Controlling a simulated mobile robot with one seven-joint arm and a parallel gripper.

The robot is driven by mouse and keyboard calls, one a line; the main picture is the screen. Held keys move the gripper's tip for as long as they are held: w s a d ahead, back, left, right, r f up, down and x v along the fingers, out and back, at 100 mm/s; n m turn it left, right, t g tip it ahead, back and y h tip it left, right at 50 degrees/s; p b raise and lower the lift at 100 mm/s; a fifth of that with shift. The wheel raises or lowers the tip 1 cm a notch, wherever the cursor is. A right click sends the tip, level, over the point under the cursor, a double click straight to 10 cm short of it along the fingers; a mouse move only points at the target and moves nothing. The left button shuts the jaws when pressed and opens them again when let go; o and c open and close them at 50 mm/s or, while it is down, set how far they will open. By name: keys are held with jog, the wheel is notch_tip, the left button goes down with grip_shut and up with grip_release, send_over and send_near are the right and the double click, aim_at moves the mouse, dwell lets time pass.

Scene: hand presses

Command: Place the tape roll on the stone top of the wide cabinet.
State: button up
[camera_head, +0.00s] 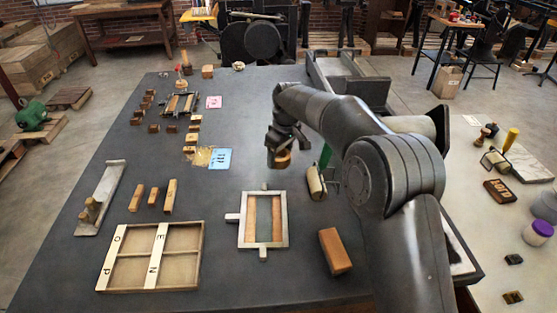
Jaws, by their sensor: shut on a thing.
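My gripper (281,148) is over the middle of the wide dark grey top (215,215), which looks like the stone top. It points down and is shut on a small round brown thing, the tape roll (282,160) as far as I can tell. My fingers hide part of the roll. It is at or just above the dark top; I cannot tell whether it touches.
A roller (316,182) lies right of my gripper. A metal frame (264,220), a brown block (334,251) and a wooden tray (152,256) lie nearer. A blue card (219,159) and several small blocks lie left. Bare top shows between them.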

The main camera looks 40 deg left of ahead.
aim_at(280, 162)
jog(key=shift+f, duration=1.55)
jog(key=o, duration=1)
jog(key=shift+f, duration=0.1)
jog(key=r, duration=0.4)
jog(key=d+r, duration=0.1)
jog(key=r, duration=0.7)
jog(key=shift+d+r, duration=0.1)
jog(key=shift+d, duration=0.3)
